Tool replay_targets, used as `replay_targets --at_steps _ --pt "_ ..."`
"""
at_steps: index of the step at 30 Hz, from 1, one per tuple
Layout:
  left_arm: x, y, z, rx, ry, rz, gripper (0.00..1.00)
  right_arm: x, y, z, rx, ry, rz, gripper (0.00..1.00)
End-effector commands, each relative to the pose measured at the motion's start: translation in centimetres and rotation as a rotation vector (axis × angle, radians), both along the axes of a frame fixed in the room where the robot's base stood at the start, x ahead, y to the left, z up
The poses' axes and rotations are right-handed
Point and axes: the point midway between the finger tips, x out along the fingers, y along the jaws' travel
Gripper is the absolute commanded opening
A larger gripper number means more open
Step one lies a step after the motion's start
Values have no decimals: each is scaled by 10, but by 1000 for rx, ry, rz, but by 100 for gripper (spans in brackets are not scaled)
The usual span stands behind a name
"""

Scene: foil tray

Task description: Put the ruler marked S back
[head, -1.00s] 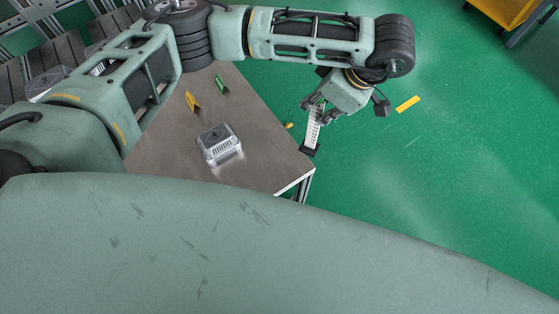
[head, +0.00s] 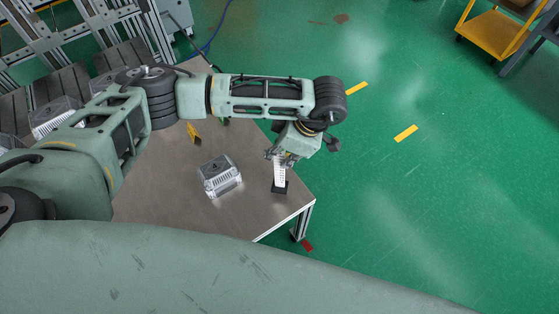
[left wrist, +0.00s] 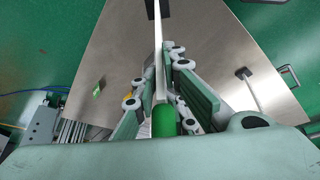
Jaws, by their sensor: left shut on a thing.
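My left gripper (head: 280,156) is shut on a white ruler (head: 280,173) with a black end (head: 280,187), hanging down over the right part of the metal table. The left wrist view shows the pale ruler (left wrist: 158,45) running away from between the fingers (left wrist: 160,80). No letter is readable on it. I cannot tell whether its black end touches the table. My right gripper is not in view.
A yellow marker (head: 193,132) and a partly hidden green one (head: 225,121) are farther back. The table's front right corner is clear. A yellow cart (head: 495,30) stands far right.

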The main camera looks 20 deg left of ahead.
Motion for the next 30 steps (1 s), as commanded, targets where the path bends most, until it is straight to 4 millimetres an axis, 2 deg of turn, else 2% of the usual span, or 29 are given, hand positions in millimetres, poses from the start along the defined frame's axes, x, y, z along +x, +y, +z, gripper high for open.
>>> replay_targets --at_steps 8,19,20,21,27,30 --pt "0 -1 -39 -1 1 0 0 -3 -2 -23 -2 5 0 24" --pt "0 0 -42 -1 0 0 0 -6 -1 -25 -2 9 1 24" --pt "0 0 -43 -1 0 -1 10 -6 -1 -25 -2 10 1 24" --pt "0 0 -42 -1 0 0 14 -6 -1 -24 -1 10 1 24" --pt "0 0 -41 0 1 0 31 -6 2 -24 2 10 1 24" --pt "0 0 -41 0 1 0 33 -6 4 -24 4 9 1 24"
